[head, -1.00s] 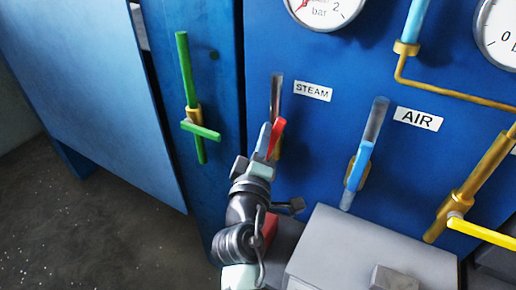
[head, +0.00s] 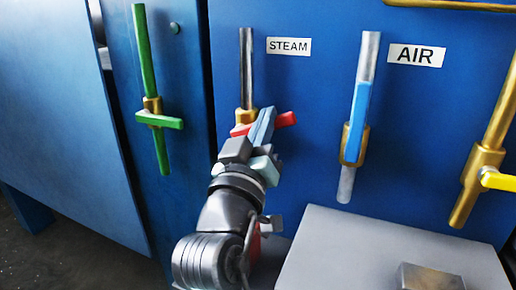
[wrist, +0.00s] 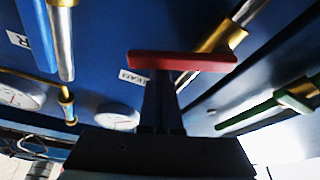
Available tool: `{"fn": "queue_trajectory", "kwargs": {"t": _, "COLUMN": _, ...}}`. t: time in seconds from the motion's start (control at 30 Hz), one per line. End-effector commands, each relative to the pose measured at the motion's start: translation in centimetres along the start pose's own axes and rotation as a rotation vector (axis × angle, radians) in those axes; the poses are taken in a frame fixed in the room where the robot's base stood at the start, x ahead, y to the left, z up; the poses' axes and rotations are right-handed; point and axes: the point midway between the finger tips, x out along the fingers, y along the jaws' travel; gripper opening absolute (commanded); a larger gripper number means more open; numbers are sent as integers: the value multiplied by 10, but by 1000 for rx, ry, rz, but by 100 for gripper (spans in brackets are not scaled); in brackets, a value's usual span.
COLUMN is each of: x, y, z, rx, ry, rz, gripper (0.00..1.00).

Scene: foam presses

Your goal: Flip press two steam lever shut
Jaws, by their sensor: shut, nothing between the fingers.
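The red steam lever (head: 286,119) is on a brass valve on the thin vertical pipe (head: 247,65) beside the STEAM label (head: 289,46). The lever lies roughly level, crosswise to its pipe. My gripper (head: 265,121) is shut and empty, with its fingertips in front of the lever's middle, hiding that part and some of the brass body. In the wrist view the red lever (wrist: 182,61) runs across just beyond the tips of my shut fingers (wrist: 164,75). I cannot tell whether they touch. The brass valve body (wrist: 222,35) shows behind it.
A green lever (head: 160,121) sits crosswise on a green pipe at left. The blue AIR lever (head: 357,120) lies along its pipe at right. A yellow lever (head: 497,180) is at far right. A grey box (head: 390,250) stands below the AIR valve.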

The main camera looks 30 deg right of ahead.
Motion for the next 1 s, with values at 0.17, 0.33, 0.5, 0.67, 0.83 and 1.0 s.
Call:
{"fn": "queue_trajectory", "kwargs": {"t": 0.17, "x": -6, "y": -2, "z": 18, "rx": 126, "ry": -2, "rz": 45, "gripper": 0}}
{"fn": "queue_trajectory", "kwargs": {"t": 0.33, "x": -8, "y": -1, "z": 23, "rx": 230, "ry": -1, "rz": 80, "gripper": 0}}
{"fn": "queue_trajectory", "kwargs": {"t": 0.5, "x": -9, "y": 1, "z": 29, "rx": 273, "ry": -3, "rz": 97, "gripper": 0}}
{"fn": "queue_trajectory", "kwargs": {"t": 0.67, "x": -10, "y": 0, "z": 31, "rx": 271, "ry": -2, "rz": 95, "gripper": 0}}
{"fn": "queue_trajectory", "kwargs": {"t": 0.83, "x": -10, "y": 0, "z": 31, "rx": 270, "ry": -2, "rz": 94, "gripper": 0}}
{"fn": "queue_trajectory", "kwargs": {"t": 1.0, "x": -10, "y": 0, "z": 31, "rx": 269, "ry": -2, "rz": 94, "gripper": 0}}
